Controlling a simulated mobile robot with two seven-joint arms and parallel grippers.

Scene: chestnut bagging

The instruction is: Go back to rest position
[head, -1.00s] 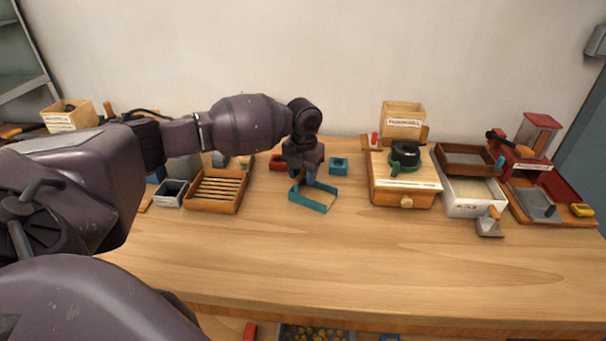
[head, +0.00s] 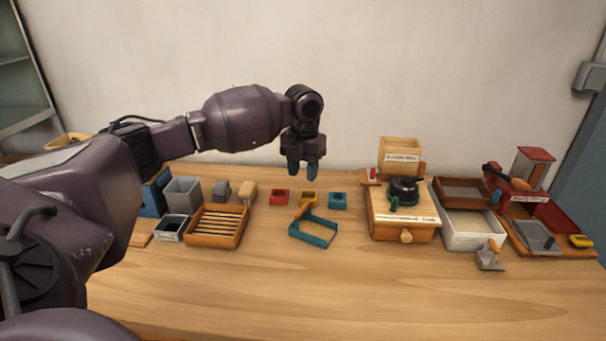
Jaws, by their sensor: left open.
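My left gripper (head: 303,170) hangs in the air above the back of the workbench (head: 330,285), fingers pointing down. It is open with nothing between its fingers. Below it on the bench lies a teal frame-shaped tool (head: 318,240) with an orange-brown handle (head: 302,210), apart from the gripper. My right gripper is not in view.
Small red (head: 279,197), yellow (head: 307,198) and teal (head: 338,201) blocks stand behind the teal tool. A slatted wooden tray (head: 217,238) is to the left. A wooden drawer box (head: 388,226) and a white tray (head: 470,240) are to the right. The front of the bench is clear.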

